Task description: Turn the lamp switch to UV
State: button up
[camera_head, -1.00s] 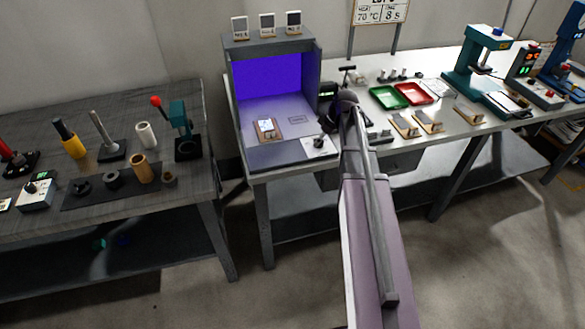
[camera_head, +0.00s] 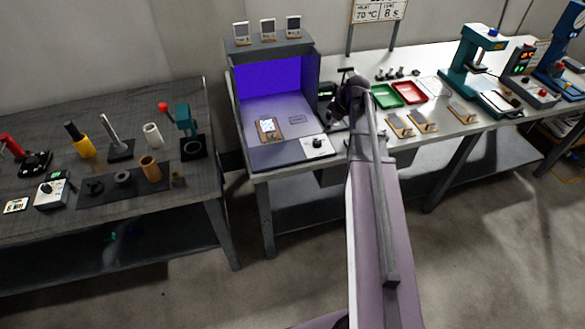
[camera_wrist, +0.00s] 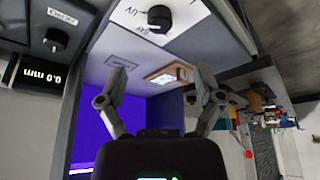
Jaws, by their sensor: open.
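The lamp switch is a black round knob (camera_head: 317,142) on a white plate at the front right corner of the lamp box (camera_head: 316,75). In the wrist view the knob (camera_wrist: 160,16) is at the top, beside printed marks, one reading UV. I cannot tell clearly which mark it points to. The box's back wall glows violet. My gripper (camera_wrist: 162,84) is open and empty, its two fingers apart, with the knob beyond the fingertips and not touched. In the head view my arm hides most of the gripper, right of the plate.
A card (camera_head: 267,128) lies on the box floor. A green tray (camera_head: 387,96) and a red tray (camera_head: 410,92) stand to the right, near several small tan-based blocks. A gap separates this bench from the dark left table (camera_head: 110,190). A small display (camera_wrist: 39,77) shows in the wrist view.

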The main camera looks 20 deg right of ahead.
jog(key=s+a+m+g+h, duration=0.3)
jog(key=s+a+m, duration=0.6)
jog(key=s+a, duration=0.9)
jog(key=shift+a+p, duration=0.35)
jog(key=shift+p, duration=0.1)
